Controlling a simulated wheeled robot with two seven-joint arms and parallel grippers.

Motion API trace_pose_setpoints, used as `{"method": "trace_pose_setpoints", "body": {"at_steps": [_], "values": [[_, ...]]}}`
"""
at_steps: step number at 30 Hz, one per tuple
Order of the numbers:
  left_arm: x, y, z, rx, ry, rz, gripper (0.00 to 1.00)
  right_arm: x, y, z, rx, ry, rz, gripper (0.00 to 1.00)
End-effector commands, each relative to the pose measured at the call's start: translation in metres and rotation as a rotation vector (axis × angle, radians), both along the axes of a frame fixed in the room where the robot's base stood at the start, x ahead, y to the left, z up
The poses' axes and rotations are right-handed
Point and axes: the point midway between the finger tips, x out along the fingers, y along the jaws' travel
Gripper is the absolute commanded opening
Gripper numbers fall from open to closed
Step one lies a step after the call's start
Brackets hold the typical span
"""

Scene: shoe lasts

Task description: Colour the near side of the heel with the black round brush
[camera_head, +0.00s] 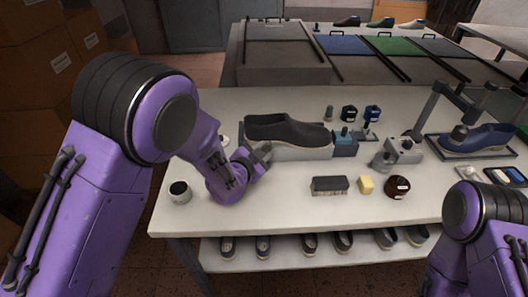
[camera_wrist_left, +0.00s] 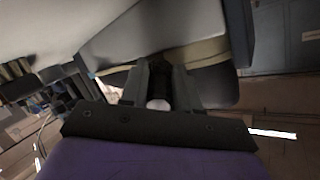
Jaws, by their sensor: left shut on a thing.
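A dark grey-black shoe (camera_head: 288,133) rests on a light grey support at the middle of the table, its opening to the left and its toe to the right. My left gripper (camera_head: 260,153) is at the shoe's left end, the heel end, on the near side. In the left wrist view it (camera_wrist_left: 160,92) is shut on a dark round brush (camera_wrist_left: 158,88) with a pale end. The brush tip is hidden, so I cannot tell whether it touches the heel. The shoe fills part of the wrist view (camera_wrist_left: 212,84) beyond the fingers. My right gripper is out of view.
A dark-topped pot (camera_head: 180,192) stands at the left table edge. A block brush (camera_head: 329,185), yellow sponge (camera_head: 366,185) and brown jar (camera_head: 396,187) lie in front of the shoe. Small bottles (camera_head: 349,113) stand behind. A blue shoe (camera_head: 483,137) sits at right.

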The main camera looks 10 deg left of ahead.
Motion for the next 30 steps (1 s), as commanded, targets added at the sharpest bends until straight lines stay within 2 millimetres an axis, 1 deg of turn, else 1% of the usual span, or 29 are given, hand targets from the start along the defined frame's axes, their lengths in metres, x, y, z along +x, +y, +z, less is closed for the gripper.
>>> {"method": "trace_pose_setpoints", "body": {"at_steps": [4, 11, 18, 24, 30], "values": [[-0.004, 0.016, 0.000, -0.001, -0.001, 0.002, 0.00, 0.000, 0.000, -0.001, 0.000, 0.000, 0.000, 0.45], [-0.006, 0.025, 0.001, -0.002, -0.001, 0.001, 0.00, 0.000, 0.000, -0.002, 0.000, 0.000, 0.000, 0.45], [-0.012, 0.049, 0.000, -0.002, -0.001, 0.003, 0.00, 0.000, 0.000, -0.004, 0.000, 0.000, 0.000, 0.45], [-0.015, 0.058, 0.000, -0.002, 0.000, 0.007, 0.00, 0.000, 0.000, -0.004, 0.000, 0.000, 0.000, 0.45], [-0.016, 0.060, 0.000, -0.001, 0.001, 0.012, 0.00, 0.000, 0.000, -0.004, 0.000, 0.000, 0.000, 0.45]]}}
